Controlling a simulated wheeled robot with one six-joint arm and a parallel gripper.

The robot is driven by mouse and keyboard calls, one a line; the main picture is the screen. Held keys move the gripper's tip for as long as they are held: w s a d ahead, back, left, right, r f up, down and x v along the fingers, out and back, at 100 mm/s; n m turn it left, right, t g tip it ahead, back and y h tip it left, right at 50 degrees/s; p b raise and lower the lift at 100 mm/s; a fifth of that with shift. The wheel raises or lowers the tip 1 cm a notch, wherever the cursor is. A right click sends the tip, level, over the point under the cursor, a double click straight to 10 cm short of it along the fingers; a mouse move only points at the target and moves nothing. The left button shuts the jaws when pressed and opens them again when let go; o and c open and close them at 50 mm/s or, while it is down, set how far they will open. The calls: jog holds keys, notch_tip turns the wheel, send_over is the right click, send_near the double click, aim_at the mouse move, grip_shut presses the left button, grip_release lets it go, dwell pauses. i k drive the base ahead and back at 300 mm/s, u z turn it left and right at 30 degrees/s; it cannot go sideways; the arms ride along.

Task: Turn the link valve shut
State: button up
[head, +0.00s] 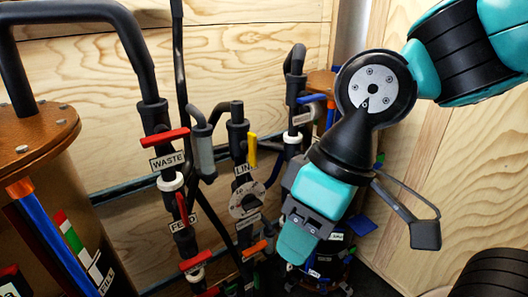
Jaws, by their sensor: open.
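The link valve has a yellow lever (252,150) on a black vertical pipe, in the middle of the head view. The lever stands upright, roughly along the pipe. A partly readable white label (244,169) beginning "LIN" sits just below it. My gripper (297,243) hangs to the lower right of the lever, pointing down and apart from it. It is open, and I see nothing held in it. Its fingertips are partly hidden by its own body.
Left of the link valve are the red WASTE lever (165,138) and a red lever by the FEED label (182,208). An orange lever (256,248) sits below. A brown tank (40,140) stands at left. Plywood walls (80,70) close the back and right.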

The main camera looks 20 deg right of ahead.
aim_at(250, 146)
jog(key=z, duration=1.1)
jog(key=k, duration=0.35)
jog(key=u, duration=0.95)
